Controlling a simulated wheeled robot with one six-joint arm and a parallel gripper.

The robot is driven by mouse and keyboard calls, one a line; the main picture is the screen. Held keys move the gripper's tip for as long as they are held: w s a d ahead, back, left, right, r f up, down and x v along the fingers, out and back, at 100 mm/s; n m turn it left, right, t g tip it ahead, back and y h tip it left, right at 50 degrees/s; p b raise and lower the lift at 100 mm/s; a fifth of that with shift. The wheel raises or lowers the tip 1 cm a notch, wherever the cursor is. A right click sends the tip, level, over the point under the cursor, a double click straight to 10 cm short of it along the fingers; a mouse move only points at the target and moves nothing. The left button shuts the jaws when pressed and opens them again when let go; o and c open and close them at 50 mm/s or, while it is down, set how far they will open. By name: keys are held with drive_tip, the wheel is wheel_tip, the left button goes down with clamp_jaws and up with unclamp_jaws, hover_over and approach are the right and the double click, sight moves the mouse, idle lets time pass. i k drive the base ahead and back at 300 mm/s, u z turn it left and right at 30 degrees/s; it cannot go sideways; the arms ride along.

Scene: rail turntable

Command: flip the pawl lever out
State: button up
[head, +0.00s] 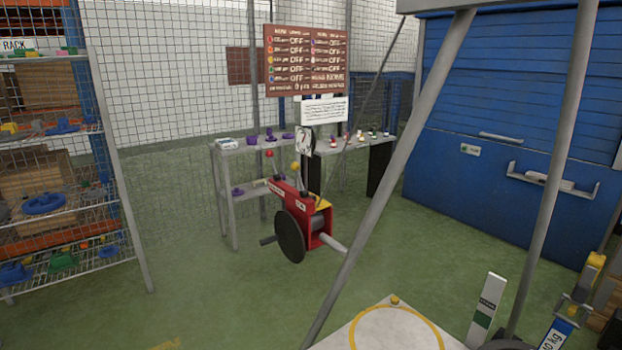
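A red winch (326,238) stands in the middle of the head view, with a dark round disc (289,238) on its near side and a grey bar handle (334,244) at its right. Two thin levers rise from its top: one ends in a red ball knob (268,153), the other in a yellow ball knob (295,166). I cannot tell from this view which one is the pawl lever or how it is set. My gripper is not in view.
A grey shelf table (227,195) with small purple parts stands behind the winch. A brown sign board (306,61) hangs above it. Slanted grey poles (380,200) cross the view right of the winch. A wire rack (130,220) stands left. Green floor between is clear.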

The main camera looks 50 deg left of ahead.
sight(294, 166)
drive_tip(key=u, duration=2.4)
drive_tip(key=i, duration=1)
drive_tip(key=u, duration=0.35)
drive_tip(key=i, duration=1.35)
drive_tip(key=z, duration=0.55)
